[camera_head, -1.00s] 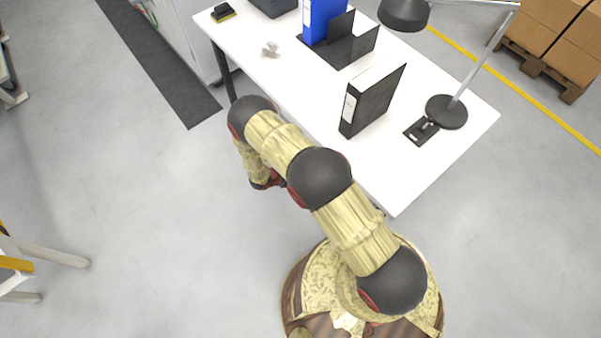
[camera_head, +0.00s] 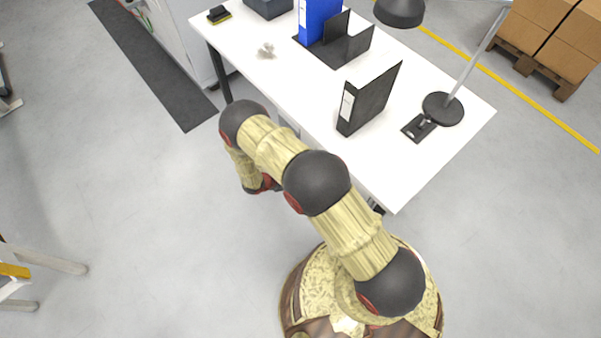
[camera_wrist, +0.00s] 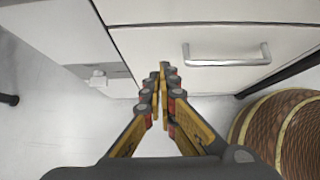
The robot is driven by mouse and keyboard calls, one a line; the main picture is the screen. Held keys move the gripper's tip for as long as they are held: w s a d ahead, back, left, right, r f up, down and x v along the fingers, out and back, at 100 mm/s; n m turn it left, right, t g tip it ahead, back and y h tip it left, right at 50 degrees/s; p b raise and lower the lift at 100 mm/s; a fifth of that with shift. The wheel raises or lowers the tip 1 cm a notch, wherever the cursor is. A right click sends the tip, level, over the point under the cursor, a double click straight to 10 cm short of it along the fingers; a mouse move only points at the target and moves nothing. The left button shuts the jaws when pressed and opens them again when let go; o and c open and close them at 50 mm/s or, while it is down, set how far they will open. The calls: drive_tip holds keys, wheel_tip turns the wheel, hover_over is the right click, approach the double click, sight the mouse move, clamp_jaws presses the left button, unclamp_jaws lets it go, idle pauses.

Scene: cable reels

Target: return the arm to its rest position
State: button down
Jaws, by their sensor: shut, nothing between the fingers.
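My gripper (camera_wrist: 163,72) shows in the wrist view with its two fingers together and nothing between them. It points toward a white drawer front with a metal handle (camera_wrist: 227,62); I cannot tell the exact gap. In the head view my arm is bent out over the floor beside the white table (camera_head: 432,160). The end of my arm hangs low at the table's near-left side, and the fingers are hidden there.
On the table stand a black binder (camera_head: 368,98), a lamp (camera_head: 443,108), a blue binder (camera_head: 318,20) in a dark holder and a crumpled scrap (camera_head: 266,50). Boxes (camera_head: 568,55) sit on a pallet at the right. Floor at the left is mostly clear.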

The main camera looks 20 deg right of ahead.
drive_tip(key=p+v, duration=0.2)
drive_tip(key=v, duration=0.6)
drive_tip(key=shift+r, duration=0.35)
